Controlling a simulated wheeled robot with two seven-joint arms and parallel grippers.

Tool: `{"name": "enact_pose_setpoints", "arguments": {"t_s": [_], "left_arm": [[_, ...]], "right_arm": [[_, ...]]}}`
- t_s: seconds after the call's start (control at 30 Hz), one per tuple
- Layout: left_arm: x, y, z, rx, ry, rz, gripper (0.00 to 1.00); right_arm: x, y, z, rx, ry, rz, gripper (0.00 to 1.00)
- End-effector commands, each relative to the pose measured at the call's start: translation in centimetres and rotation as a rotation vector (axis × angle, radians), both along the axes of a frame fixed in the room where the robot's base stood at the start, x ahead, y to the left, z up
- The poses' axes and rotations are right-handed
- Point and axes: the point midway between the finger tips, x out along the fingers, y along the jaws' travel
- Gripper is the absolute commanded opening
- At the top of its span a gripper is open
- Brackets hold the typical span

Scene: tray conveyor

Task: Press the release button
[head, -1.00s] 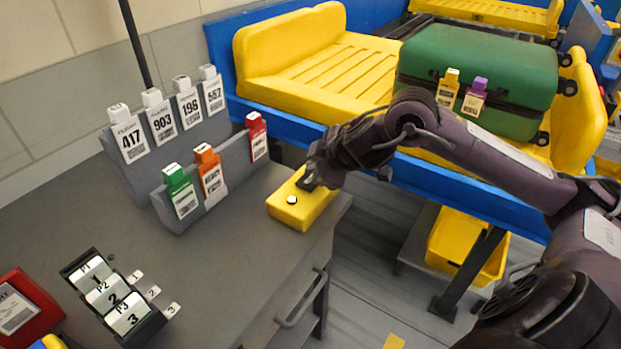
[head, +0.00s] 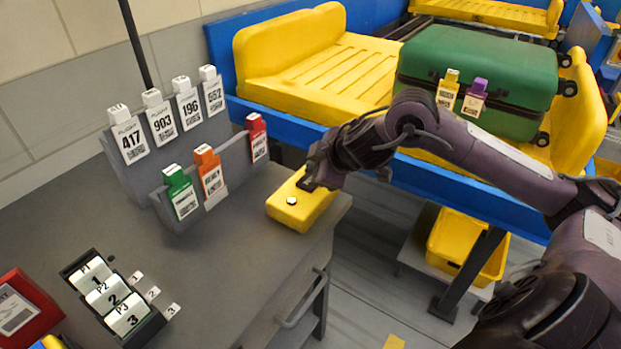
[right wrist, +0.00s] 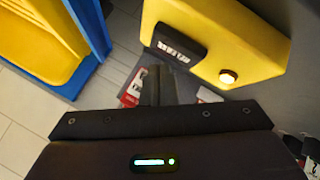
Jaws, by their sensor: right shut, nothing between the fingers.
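The yellow button box (head: 312,212) sits at the right edge of the grey desk, with a small round white button (head: 292,201) on its top. In the right wrist view the box (right wrist: 235,38) fills the upper right; its button (right wrist: 228,76) looks lit, warm white, and a dark plate (right wrist: 180,45) with white marks is beside it. My right gripper (head: 306,184) is shut and empty at the box's far side, close to the button. Its fingertips appear beside the button, not over it; contact with the box cannot be told. My left gripper is not in view.
A rack of numbered white tags (head: 162,125) and colored tags (head: 209,175) stands behind on the desk (head: 215,275). A black holder (head: 150,328) with numbered cards is at front left, near a red box (head: 22,305). A green suitcase (head: 480,70) lies in a yellow tray (head: 330,70) on the conveyor.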

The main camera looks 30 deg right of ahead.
Motion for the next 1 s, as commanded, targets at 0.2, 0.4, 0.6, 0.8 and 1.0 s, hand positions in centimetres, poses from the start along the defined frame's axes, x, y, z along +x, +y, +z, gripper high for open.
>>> {"name": "enact_pose_setpoints", "arguments": {"t_s": [0.2,0.4,0.6,0.8,1.0], "left_arm": [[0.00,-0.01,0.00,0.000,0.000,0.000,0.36],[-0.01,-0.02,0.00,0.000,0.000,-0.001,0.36],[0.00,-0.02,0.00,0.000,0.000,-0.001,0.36],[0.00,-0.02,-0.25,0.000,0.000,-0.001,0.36],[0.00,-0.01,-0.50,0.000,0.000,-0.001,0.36]], "right_arm": [[0.00,0.00,0.00,0.000,0.000,0.000,0.00],[0.00,0.00,0.00,0.000,0.000,0.000,0.00],[0.00,0.00,0.00,0.000,0.000,0.000,0.00],[-0.01,0.00,-0.40,0.000,0.000,0.000,0.00],[0.00,0.01,-0.86,0.001,-0.001,0.001,0.00]]}}
